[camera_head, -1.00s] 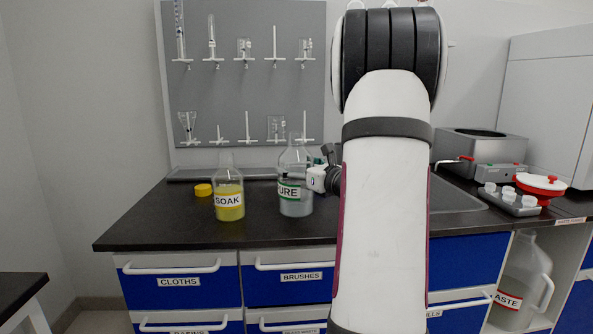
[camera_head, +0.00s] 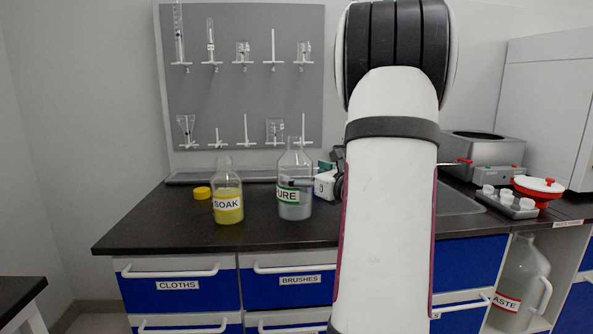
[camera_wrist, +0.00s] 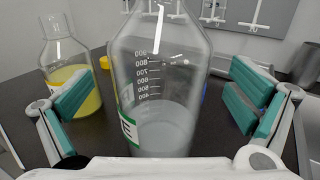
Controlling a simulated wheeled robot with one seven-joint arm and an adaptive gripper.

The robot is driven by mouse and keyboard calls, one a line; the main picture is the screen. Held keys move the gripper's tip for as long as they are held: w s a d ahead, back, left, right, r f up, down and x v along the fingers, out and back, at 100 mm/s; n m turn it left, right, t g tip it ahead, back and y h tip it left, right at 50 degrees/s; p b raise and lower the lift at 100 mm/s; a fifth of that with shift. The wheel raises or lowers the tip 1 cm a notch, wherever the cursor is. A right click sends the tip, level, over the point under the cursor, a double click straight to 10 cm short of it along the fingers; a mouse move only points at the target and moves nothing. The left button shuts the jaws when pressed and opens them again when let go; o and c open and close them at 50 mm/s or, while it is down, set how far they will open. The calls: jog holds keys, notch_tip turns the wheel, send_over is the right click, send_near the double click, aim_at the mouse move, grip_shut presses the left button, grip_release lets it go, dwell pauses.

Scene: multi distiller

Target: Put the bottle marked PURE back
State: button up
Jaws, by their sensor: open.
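The bottle marked PURE (camera_head: 294,205) is clear glass with a green-edged label and pale liquid. It stands upright on the dark counter, right of the SOAK bottle (camera_head: 228,205), which holds yellow liquid. My gripper (camera_head: 322,182) is at the PURE bottle's right side, partly hidden by my arm. In the wrist view, the PURE bottle (camera_wrist: 165,95) appears upright between the teal finger pads of my gripper (camera_wrist: 162,95), with visible gaps on both sides. The gripper is open and holds nothing. The SOAK bottle also shows behind the left finger (camera_wrist: 62,48).
A yellow cap (camera_head: 202,193) lies left of the SOAK bottle. A grey pegboard (camera_head: 240,100) with glassware stands behind. A bath device (camera_head: 483,150), a red-and-white dish (camera_head: 540,186) and a sink are on the right. The WASTE jug (camera_head: 522,275) is below. The counter's front left is clear.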

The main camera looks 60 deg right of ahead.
jog(key=p+v, duration=0.1)
jog(key=v, duration=0.8)
jog(key=w+a+r+n+g+y, duration=0.1)
jog(key=w+a+n+y, duration=0.4)
jog(key=a, duration=0.6)
jog(key=w+a+r+n+g+y, duration=0.1)
jog(key=w+a+n+g+y, duration=0.15)
jog(key=a+n+y, duration=0.65)
jog(key=s+a+f+n+g, duration=0.1)
jog(key=a+n+g, duration=0.2)
jog(key=a, duration=0.6)
jog(key=s+a+n+g, duration=0.2)
jog(key=a, duration=0.7)
jog(key=s+a+f+n+g+h, duration=0.1)
jog(key=s+a+f+n+g, duration=0.1)
jog(key=s+a+n+g, duration=0.3)
jog(key=s+a+f+n+g+h, duration=0.1)
jog(key=s+a+f+n+g, duration=0.15)
jog(key=s+a+n, duration=0.35)
jog(key=s+d+f+n+h, duration=0.3)
jog(key=s+d+n+h, duration=0.3)
jog(key=s+n, duration=0.3)
jog(key=shift+s+d+g+h, duration=0.25)
jog(key=shift+s+g+h, duration=0.15)
jog(key=shift+s+h, duration=0.15)
